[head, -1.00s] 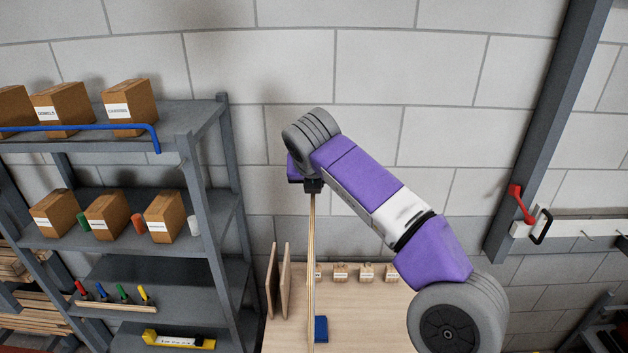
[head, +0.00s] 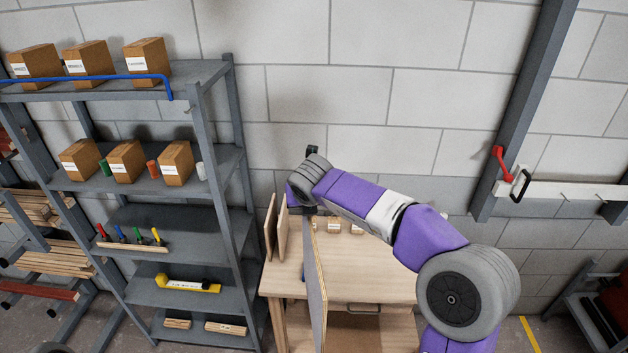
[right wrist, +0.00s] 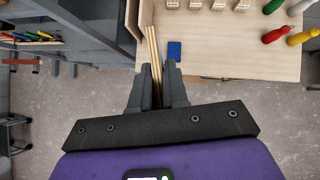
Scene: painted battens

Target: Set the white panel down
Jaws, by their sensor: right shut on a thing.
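The panel (head: 314,290) hangs upright, nearly edge-on, below my right gripper (head: 308,211) in the head view. Its face looks grey in shade, and its edge is pale layered wood. In the right wrist view the panel's edge (right wrist: 154,50) shows as thin pale strips between the fingers of my right gripper (right wrist: 156,76), which is shut on it. The panel stands over the left part of the wooden bench (head: 370,275). Whether its lower edge touches anything is not clear. My left gripper is not in view.
Two upright boards (head: 275,228) stand at the bench's left rear. Small labelled blocks (head: 333,226) line its back. A blue block (right wrist: 174,50) lies beside the panel. A grey shelf rack (head: 215,190) with boxes stands left.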

